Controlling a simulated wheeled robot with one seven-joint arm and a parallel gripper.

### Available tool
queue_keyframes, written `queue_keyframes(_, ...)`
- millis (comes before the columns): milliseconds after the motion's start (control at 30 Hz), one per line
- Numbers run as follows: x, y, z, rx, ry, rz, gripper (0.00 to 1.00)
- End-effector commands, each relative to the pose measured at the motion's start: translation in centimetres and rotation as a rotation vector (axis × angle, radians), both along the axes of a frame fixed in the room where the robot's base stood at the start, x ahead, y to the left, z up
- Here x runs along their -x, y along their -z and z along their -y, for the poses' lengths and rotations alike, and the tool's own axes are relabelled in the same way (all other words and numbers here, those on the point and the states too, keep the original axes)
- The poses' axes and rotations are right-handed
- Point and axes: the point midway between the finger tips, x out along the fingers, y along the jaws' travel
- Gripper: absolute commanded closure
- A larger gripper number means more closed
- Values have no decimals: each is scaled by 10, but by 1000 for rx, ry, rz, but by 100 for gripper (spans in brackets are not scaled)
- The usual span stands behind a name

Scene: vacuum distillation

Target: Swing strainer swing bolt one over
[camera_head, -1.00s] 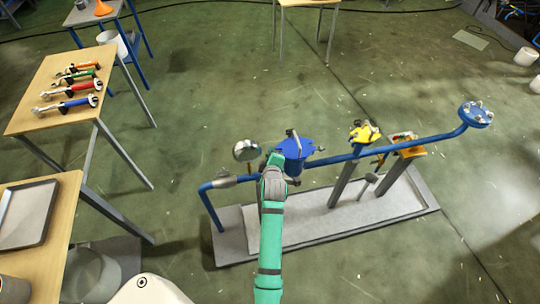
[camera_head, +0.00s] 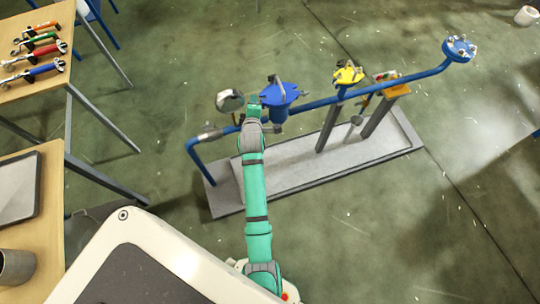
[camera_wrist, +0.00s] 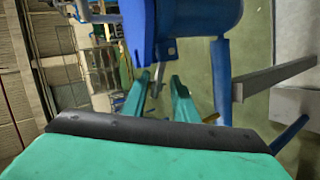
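The strainer with its blue lid (camera_head: 284,94) sits on the blue pipe line. A grey swing bolt (camera_head: 271,82) stands up at the lid's left back edge, and another grey piece shows at its right edge. My gripper (camera_head: 253,105) is just left of the strainer; its fingertips are hard to make out there. In the wrist view my gripper's two green fingers (camera_wrist: 160,80) stand apart. The blue strainer body (camera_wrist: 195,22) with a small holed lug is just beyond them. A thin grey piece shows in the gap; I cannot tell whether it is a bolt between the fingers.
A round gauge (camera_head: 229,100) stands close left of my gripper. A yellow-topped valve (camera_head: 348,75), an orange part (camera_head: 395,90) and a blue flange (camera_head: 459,48) are farther right. A table with wrenches (camera_head: 50,85) is at the left. The floor right of the skid is clear.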

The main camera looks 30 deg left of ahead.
Motion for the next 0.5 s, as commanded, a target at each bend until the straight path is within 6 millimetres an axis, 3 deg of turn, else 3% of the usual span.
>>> queue_keyframes(500,4,18,-3,230,-3,266,74)
